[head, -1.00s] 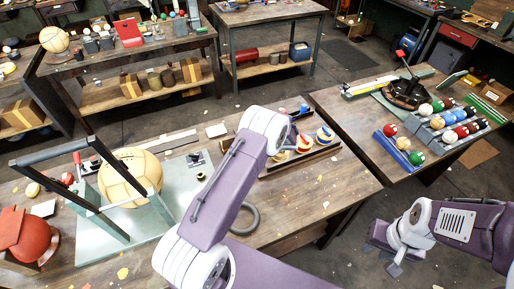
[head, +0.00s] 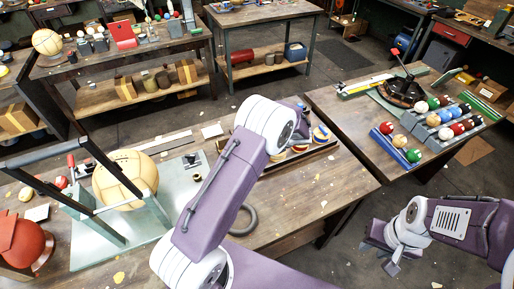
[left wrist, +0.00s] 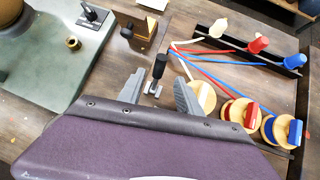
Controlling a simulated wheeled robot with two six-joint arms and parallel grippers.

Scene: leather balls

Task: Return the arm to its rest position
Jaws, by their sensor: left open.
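My left arm (head: 215,195) rises from the bottom middle and bends over the workbench (head: 315,190). In the head view its gripper is hidden behind the arm. In the left wrist view my left gripper (left wrist: 160,93) is open, its two grey fingers apart with nothing held. A small black-handled tool (left wrist: 158,68) stands on the bench beyond the fingers, seen between them. My right gripper (head: 382,254) hangs over the floor at the lower right, clear of the tables; its jaw opening is unclear.
A leather ball (head: 125,180) sits under a dark frame on a green plate (head: 95,248) at left. A dark rack (left wrist: 302,105) with coloured cords and round discs lies right of the left gripper. A second table (head: 350,120) holds coloured balls. Floor between tables is clear.

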